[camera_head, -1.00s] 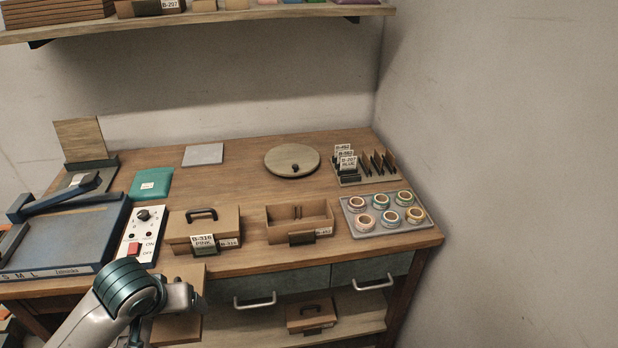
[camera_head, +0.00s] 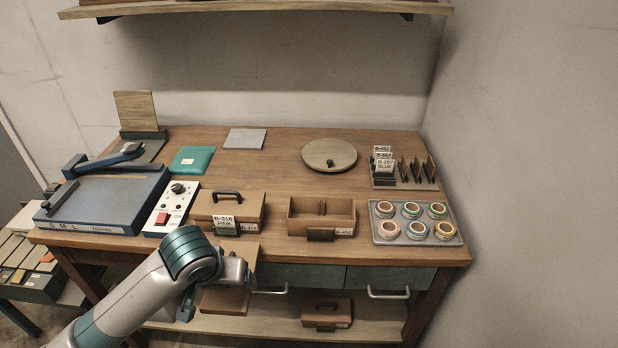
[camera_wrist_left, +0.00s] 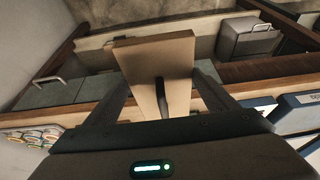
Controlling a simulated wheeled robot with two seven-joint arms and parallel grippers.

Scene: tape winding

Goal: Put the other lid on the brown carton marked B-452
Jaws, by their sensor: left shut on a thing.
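The brown carton marked B-452 (camera_head: 303,226) stands open on the bench, its label at the front right; no lid is on it. My left gripper (camera_head: 236,272) is shut on a brown lid (camera_head: 246,253), held in front of the bench edge, left of and nearer than the carton. In the left wrist view, the lid (camera_wrist_left: 153,50) sits between the fingers of the gripper (camera_wrist_left: 158,92), with its dark handle toward the gripper. The arm hides part of the lid in the head view. My right gripper is not in view.
A lidded carton marked B-316 (camera_head: 252,212) stands left of the open one. A tray of tape rolls (camera_head: 375,232) stands right of it. A round turntable (camera_head: 330,150) and card holder (camera_head: 385,183) are behind. A lidded carton (camera_head: 327,312) is on the lower shelf.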

